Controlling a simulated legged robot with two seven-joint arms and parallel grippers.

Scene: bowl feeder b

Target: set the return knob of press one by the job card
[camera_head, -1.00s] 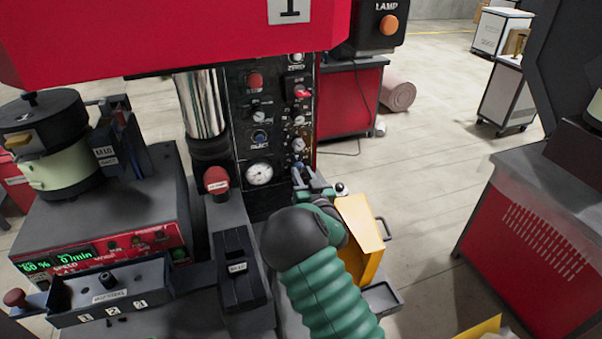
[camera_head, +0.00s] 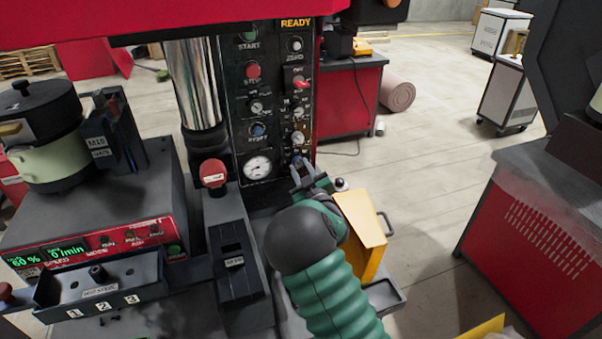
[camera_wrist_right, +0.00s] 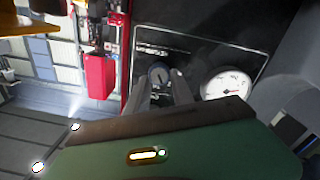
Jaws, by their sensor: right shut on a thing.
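Press one's black control panel (camera_head: 270,105) stands upright behind my right gripper, with buttons, knobs and a white round gauge (camera_head: 257,167). My right gripper (camera_head: 299,165) is at the panel's lower right, right of the gauge. In the wrist view its two grey fingers (camera_wrist_right: 165,88) close around a small dark knob (camera_wrist_right: 158,74), with the gauge (camera_wrist_right: 227,83) beside it. The knob's label and pointer are too small to read, and my gripper hides it in the head view. I cannot make out a job card. My left gripper is not in view.
A yellow box (camera_head: 360,235) stands close to the right of my right arm. A red mushroom button (camera_head: 213,173) stands left of the gauge. The bowl feeder (camera_head: 48,135) and its display base are at the left. Open floor (camera_head: 430,190) lies to the right.

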